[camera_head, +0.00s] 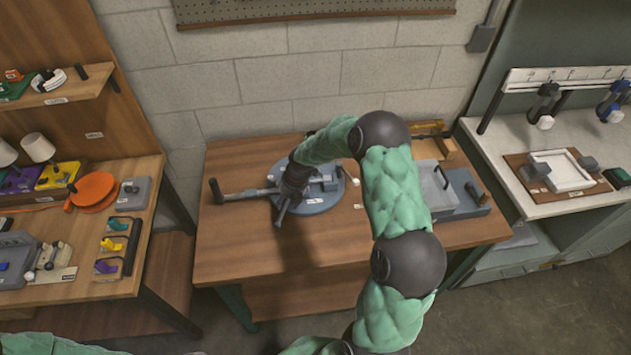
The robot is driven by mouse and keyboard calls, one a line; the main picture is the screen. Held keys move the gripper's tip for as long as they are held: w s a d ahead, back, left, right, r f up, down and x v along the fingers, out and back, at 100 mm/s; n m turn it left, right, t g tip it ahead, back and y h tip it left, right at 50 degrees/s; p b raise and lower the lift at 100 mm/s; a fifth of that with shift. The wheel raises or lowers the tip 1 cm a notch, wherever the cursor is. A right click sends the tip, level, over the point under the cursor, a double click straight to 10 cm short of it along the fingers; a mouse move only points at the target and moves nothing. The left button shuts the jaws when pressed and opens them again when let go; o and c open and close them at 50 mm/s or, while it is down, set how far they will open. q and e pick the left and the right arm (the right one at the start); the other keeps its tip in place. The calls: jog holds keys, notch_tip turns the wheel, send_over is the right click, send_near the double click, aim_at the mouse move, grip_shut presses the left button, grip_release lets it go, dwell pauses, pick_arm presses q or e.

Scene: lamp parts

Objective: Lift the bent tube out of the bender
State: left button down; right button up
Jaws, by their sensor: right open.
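The bender is a round blue-grey base (326,200) on the wooden table, with a grey lever (240,195) reaching left to a dark upright handle. My right gripper (282,212) is over the left part of the bender, pointing down, with its fingers open. I cannot tell whether it touches anything there. I cannot make out the bent tube; the gripper and wrist cover part of the bender. My left gripper is not in view.
A grey tray (460,206) with a dark handle stands on the right of the wooden table (240,247). The table's front left is clear. A shelf bench (125,289) with lamp parts stands left. A pale counter (495,165) with a white frame stands right.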

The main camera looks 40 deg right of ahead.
aim_at(283, 210)
jog(key=x, duration=0.2)
jog(key=a+x, duration=0.1)
jog(key=x, duration=0.2)
grip_shut()
